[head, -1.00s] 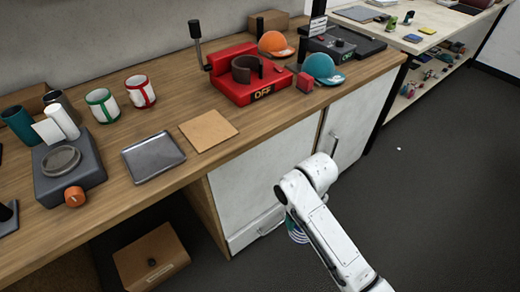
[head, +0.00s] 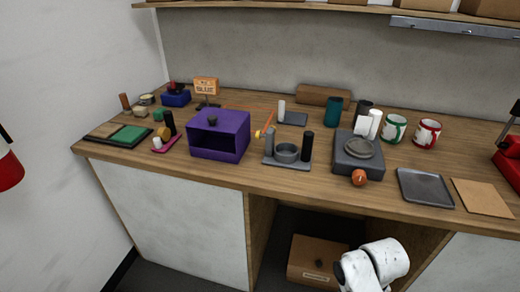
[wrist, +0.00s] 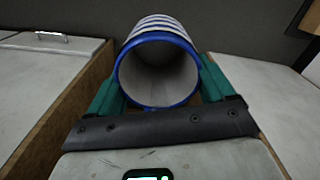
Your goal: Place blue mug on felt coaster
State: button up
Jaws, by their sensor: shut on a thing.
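The blue mug (wrist: 157,72), with a blue rim and blue-and-white stripes, is in my gripper (wrist: 160,86) in the wrist view. Its open mouth faces the camera, and the green fingers press on both sides. In the head view the mug and gripper are out of sight; only white links of my arm show at the bottom right. A flat tan square (head: 482,197) lies on the counter at the right, bare. A green flat square (head: 130,133) lies on a dark mat at the far left. I cannot tell which piece is the felt coaster.
A grey metal tray (head: 425,187) lies left of the tan square. Along the wooden counter (head: 235,176) stand a purple box (head: 219,133), a grey scale-like device (head: 357,162) and two white mugs, with green (head: 395,128) and red (head: 427,132) trim. A cardboard box (head: 316,262) sits below.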

aim_at(128, 135)
jog(key=i+u, duration=0.25)
jog(key=u, duration=0.25)
jog(key=i+u, duration=0.2)
jog(key=u, duration=0.3)
jog(key=i+l+u, duration=0.2)
jog(key=u, duration=0.3)
